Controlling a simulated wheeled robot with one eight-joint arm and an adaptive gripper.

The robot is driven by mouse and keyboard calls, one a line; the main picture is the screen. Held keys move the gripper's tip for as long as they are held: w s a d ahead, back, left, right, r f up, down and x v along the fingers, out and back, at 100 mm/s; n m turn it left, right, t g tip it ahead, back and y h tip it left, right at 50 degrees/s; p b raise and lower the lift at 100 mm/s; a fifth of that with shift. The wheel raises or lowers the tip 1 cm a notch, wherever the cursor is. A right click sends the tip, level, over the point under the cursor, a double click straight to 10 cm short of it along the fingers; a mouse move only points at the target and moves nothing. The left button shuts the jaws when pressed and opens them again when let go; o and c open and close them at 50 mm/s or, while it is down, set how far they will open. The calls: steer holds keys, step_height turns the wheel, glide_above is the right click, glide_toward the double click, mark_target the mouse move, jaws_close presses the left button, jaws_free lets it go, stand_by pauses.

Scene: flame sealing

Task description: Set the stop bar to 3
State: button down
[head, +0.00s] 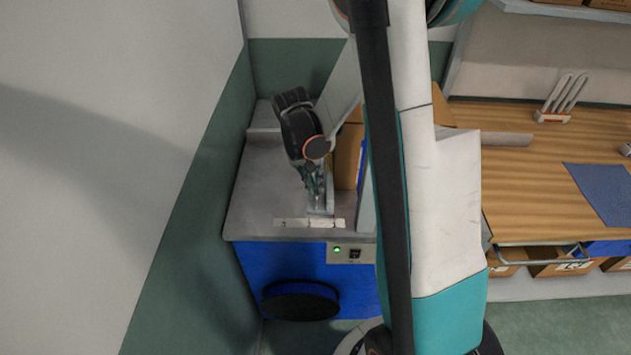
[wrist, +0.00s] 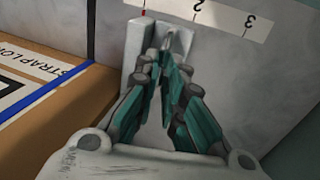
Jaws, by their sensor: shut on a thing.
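The stop bar (wrist: 138,48) is a light grey block standing on the grey bench top, below the number strip (wrist: 225,18) in the wrist view. The strip is white and reads upside down, with a 2 and a 3; the 3 is farther right, clear of the bar. In the head view my gripper (head: 318,192) is over the bar, behind the strip (head: 310,223).
A cardboard box (wrist: 50,95) with a printed label lies left of the bar in the wrist view. A green lamp (head: 337,249) and a switch (head: 355,254) are on the blue front. Bench surface right of the bar is clear.

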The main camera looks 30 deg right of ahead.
steer(key=w+a, duration=0.2)
steer(key=a, duration=0.2)
steer(key=w+a, duration=0.3)
steer(key=w+a+b, duration=0.1)
steer(key=w+a, duration=0.2)
steer(key=a, duration=0.1)
steer(key=shift+a, duration=0.35)
steer(key=c, duration=1.9)
jaws_free()
steer(key=shift+o, duration=1.1)
steer(key=shift+w+a, duration=0.1)
steer(key=shift+a, duration=0.05)
step_height(320, 180, up, 12)
steer(key=w+a, duration=0.1)
steer(key=shift+a, duration=0.4)
steer(key=shift+w+f, duration=0.1)
